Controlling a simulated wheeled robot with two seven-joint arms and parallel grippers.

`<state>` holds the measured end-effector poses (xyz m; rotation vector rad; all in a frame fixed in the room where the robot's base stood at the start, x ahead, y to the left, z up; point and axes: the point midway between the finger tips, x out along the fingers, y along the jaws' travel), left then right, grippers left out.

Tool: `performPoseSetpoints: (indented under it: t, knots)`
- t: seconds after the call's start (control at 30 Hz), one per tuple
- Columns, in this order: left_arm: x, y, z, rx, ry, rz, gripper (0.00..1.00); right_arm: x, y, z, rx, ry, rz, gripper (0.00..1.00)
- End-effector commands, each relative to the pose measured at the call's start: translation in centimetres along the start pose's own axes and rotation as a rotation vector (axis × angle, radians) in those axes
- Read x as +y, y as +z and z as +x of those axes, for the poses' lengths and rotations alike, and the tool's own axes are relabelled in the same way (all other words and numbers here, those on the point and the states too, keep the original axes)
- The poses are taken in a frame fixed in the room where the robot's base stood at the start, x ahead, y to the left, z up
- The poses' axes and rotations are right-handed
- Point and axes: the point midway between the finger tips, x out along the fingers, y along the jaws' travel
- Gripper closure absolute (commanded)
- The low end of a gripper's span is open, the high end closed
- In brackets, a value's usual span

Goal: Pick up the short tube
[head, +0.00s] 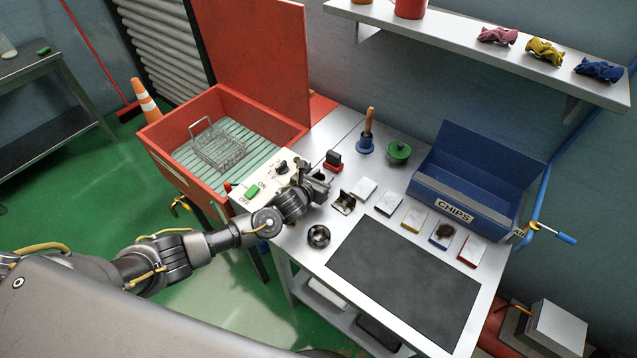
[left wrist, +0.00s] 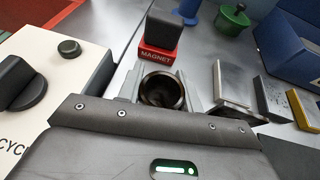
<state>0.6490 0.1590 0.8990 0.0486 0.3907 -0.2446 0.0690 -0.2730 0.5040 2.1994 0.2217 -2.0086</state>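My left gripper (head: 322,185) reaches over the left part of the steel cart top, beside the white control box. In the left wrist view, the short tube (left wrist: 161,92) stands with its dark open end facing up, between the two fingers of my left gripper (left wrist: 160,88). The fingers lie close along both sides of it. I cannot tell whether they press on it, or whether it rests on the cart. In the head view, the gripper mostly hides the tube. My right gripper is not in view.
A red-based magnet block (left wrist: 157,45) stands just behind the tube. The control box (head: 262,180) is close on the left. Small plates and blocks (head: 388,203) lie to the right, before the blue chips bin (head: 470,180). A dark round cup (head: 318,236) and black mat (head: 405,285) are nearer.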

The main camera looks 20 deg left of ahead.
Motion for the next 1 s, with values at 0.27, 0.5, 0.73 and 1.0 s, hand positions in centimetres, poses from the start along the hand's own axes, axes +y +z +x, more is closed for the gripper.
performPoseSetpoints:
  t: [0.27,0.5,0.73,1.0]
  knots:
    - [0.0,0.1,0.0,-0.001,0.000,0.000,0.93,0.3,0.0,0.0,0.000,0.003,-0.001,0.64]
    - [0.0,0.3,-0.1,-0.002,0.000,0.000,0.93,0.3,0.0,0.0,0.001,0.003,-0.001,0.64]
    - [0.1,3.0,-1.1,-0.008,-0.001,0.000,0.93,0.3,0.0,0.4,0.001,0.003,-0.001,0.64]
    - [-1.0,5.8,-7.0,-0.006,-0.004,0.000,0.93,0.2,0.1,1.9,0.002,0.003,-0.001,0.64]
